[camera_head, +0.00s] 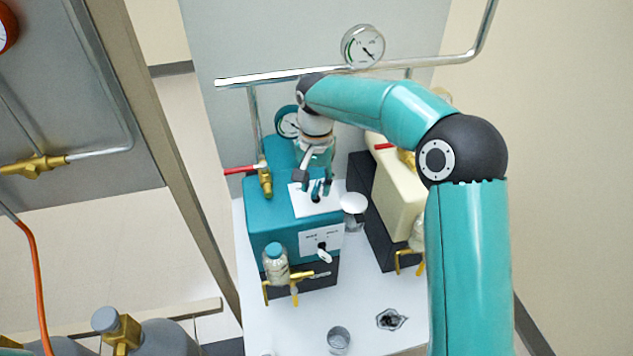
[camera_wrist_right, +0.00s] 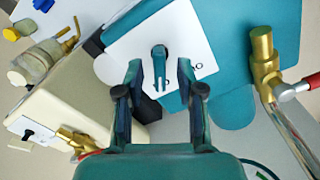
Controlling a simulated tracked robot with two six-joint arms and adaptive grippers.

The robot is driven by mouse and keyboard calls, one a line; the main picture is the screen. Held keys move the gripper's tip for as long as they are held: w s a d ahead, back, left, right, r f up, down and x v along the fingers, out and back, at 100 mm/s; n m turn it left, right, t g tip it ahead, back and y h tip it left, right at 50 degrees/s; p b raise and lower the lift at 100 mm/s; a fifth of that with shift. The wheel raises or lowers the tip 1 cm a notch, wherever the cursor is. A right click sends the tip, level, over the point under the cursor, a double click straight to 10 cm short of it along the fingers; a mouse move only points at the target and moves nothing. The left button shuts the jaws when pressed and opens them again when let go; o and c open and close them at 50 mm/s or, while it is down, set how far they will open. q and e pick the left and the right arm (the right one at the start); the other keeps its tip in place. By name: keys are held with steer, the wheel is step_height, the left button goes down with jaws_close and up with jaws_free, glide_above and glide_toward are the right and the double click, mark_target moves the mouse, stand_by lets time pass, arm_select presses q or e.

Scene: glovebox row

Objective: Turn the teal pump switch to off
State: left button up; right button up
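The teal pump (camera_head: 262,212) stands left of centre on the white bench in the head view. A white plate (camera_head: 301,205) lies on its top, partly hidden by my right gripper (camera_head: 317,188). In the right wrist view the plate (camera_wrist_right: 120,65) carries a dark teal lever switch (camera_wrist_right: 159,70) with small marks beside it. My right gripper (camera_wrist_right: 160,78) is open, one finger on each side of the switch. I cannot tell whether either finger touches it. The pump's front has a second white plate (camera_head: 310,240) with a pale lever (camera_head: 323,252). My left gripper is not in view.
A cream pump (camera_head: 393,205) stands to the right. A brass valve with a red handle (camera_head: 240,170) is beside the teal pump, and a glass jar (camera_head: 275,266) hangs at its front. A pipe rail with a gauge (camera_head: 363,46) runs behind.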

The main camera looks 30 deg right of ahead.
jaws_close()
steer(key=shift+n, duration=0.3)
steer(key=shift+r+n+p, duration=0.1)
steer(key=shift+n+p, duration=0.4)
steer(key=shift+n, duration=0.4)
steer(key=shift+n+p, duration=0.4)
steer(key=shift+n, duration=1.3)
jaws_free()
steer(key=shift+a, duration=0.1)
